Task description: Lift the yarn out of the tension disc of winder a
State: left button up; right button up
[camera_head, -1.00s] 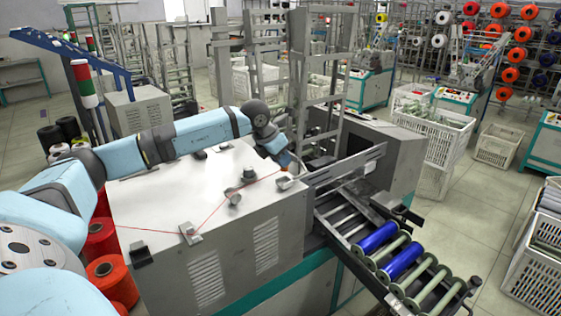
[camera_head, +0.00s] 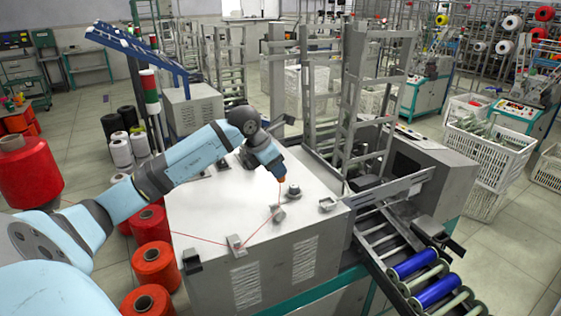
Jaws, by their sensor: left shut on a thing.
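The red yarn (camera_head: 202,239) runs over the top of the grey winder (camera_head: 207,211), past a small metal guide (camera_head: 236,245), to a short grey cylindrical fitting (camera_head: 279,213). From there it rises to my left gripper (camera_head: 281,180), which is shut on it above the winder top. A dark round disc with a knob (camera_head: 293,191) stands just right of the gripper; the yarn passes left of it, apart from it in the picture. I cannot tell which of the two round fittings is the tension disc. My right gripper is not in view.
Another metal bracket (camera_head: 328,204) sits at the right edge of the winder top. A chute (camera_head: 400,262) with blue and green bobbins slopes down at the right. Red yarn cones (camera_head: 155,264) stand at the left. A tall metal frame (camera_head: 352,105) rises behind.

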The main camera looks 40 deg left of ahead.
pick_arm(q)
jog(key=f+b, duration=0.1)
jog(key=f, duration=0.1)
jog(key=f+b, duration=0.1)
jog(key=f, duration=0.1)
jog(key=f+b, duration=0.1)
jog(key=f, duration=0.1)
jog(key=shift+s+a+f, duration=0.2)
jog(key=shift+s+f, duration=0.15)
jog(key=shift+f, duration=0.15)
jog(key=shift+f+b, duration=0.65)
jog(key=shift+b, duration=0.15)
jog(key=shift+f+b, duration=1.05)
jog(key=shift+f, duration=0.2)
jog(key=shift+r, duration=0.25)
jog(key=shift+r+p, duration=0.6)
jog(key=shift+r, duration=0.75)
